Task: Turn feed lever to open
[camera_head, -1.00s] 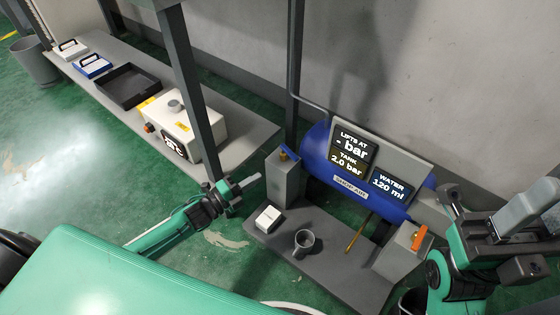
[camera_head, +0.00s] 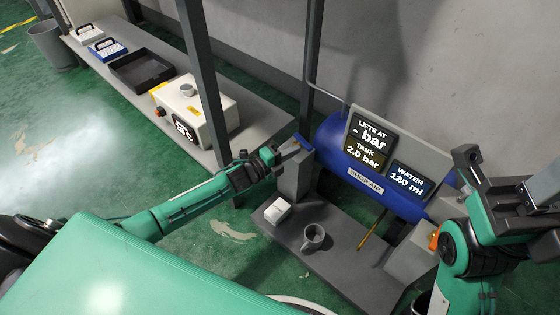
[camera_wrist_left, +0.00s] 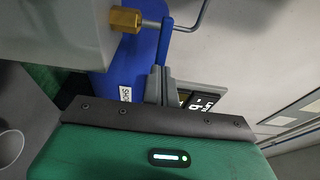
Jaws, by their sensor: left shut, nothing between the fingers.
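A blue lever (camera_head: 302,141) sits on top of a grey block (camera_head: 294,178) at the left end of the blue tank. In the left wrist view the blue lever (camera_wrist_left: 165,42) stands upright in the picture, beside a brass fitting (camera_wrist_left: 125,19). My left gripper (camera_head: 294,150) is at the top of the block, right at the lever. In the left wrist view its fingers (camera_wrist_left: 160,78) are shut, with the lever's end at their tips. Whether they touch cannot be told. My right gripper (camera_head: 530,190) is at the right edge, its fingers unclear.
The blue tank (camera_head: 375,193) carries display panels reading 2.0 bar and 120 ml. A low grey shelf (camera_head: 340,265) holds a grey mug (camera_head: 313,237) and a small white box (camera_head: 278,210). An orange lever (camera_head: 434,240) is on the right block, partly hidden by my right arm.

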